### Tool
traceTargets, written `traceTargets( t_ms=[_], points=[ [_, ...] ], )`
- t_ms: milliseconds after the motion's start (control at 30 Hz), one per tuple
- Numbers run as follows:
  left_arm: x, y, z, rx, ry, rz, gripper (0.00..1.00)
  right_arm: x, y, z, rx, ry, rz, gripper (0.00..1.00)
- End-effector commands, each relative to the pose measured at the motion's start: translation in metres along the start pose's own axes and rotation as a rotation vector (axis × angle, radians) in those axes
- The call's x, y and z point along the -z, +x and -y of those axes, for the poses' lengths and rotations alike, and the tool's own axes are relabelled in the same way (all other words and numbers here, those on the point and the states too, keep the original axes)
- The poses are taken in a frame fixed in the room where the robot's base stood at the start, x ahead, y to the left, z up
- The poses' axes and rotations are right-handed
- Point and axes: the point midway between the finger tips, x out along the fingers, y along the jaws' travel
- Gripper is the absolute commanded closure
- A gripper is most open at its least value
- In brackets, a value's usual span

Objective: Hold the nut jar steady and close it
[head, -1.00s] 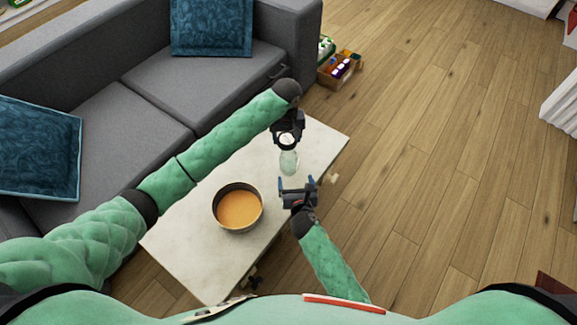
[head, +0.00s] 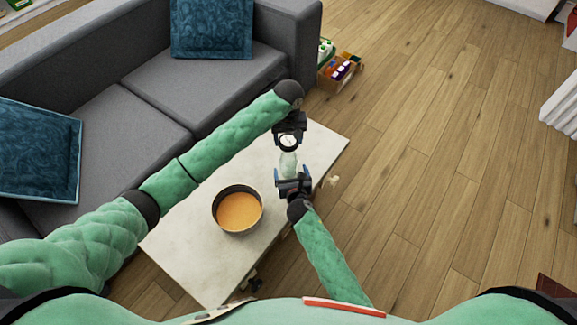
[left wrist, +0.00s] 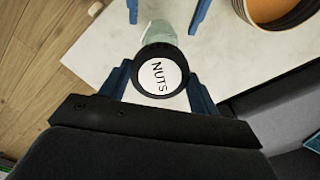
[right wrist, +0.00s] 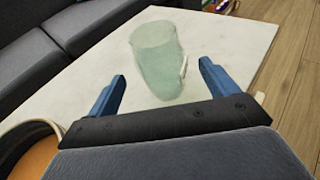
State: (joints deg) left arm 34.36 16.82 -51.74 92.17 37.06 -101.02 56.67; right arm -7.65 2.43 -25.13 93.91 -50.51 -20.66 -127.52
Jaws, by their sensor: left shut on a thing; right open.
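The nut jar (head: 288,160) is a pale green, see-through jar on the white table, and it also shows in the right wrist view (right wrist: 158,65). The dark-rimmed round lid with a white "NUTS" label (left wrist: 158,76) is between the blue fingers of my left gripper (head: 288,139). That gripper is shut on the lid, at the jar's far side in the head view. In the left wrist view the lid overlaps the jar, so the gap between them cannot be told. My right gripper (head: 292,177) is open on the jar's near side, its fingers (right wrist: 161,90) pointing towards it.
A round pot with orange contents (head: 238,211) stands on the white table (head: 200,250), left of my right gripper. A grey sofa (head: 150,100) is along the left. A crate of coloured things (head: 340,72) is on the floor beyond the table. Wooden floor is open to the right.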

Motion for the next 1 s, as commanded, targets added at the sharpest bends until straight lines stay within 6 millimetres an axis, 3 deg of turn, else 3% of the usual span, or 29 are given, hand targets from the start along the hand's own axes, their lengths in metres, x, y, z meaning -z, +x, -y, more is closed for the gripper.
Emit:
traceTargets(
  t_ms=[200,400,833,867,1000],
  points=[
    [0.000,0.000,0.000,0.000,0.000,0.000,0.59,-0.001,0.034,0.000,0.001,0.001,0.000,0.14],
    [0.000,0.000,0.000,0.000,0.000,0.000,0.59,0.000,0.054,0.000,0.001,0.000,0.000,0.14],
    [0.000,0.000,0.000,0.000,0.000,0.000,0.59,0.000,0.060,0.000,0.000,0.000,-0.001,0.14],
    [0.000,0.000,0.000,0.000,0.000,0.000,0.59,0.000,0.060,0.000,0.000,0.000,-0.001,0.16],
    [0.000,0.000,0.000,0.000,0.000,0.000,0.59,0.000,0.060,0.000,0.000,0.000,-0.001,0.43]
  ],
)
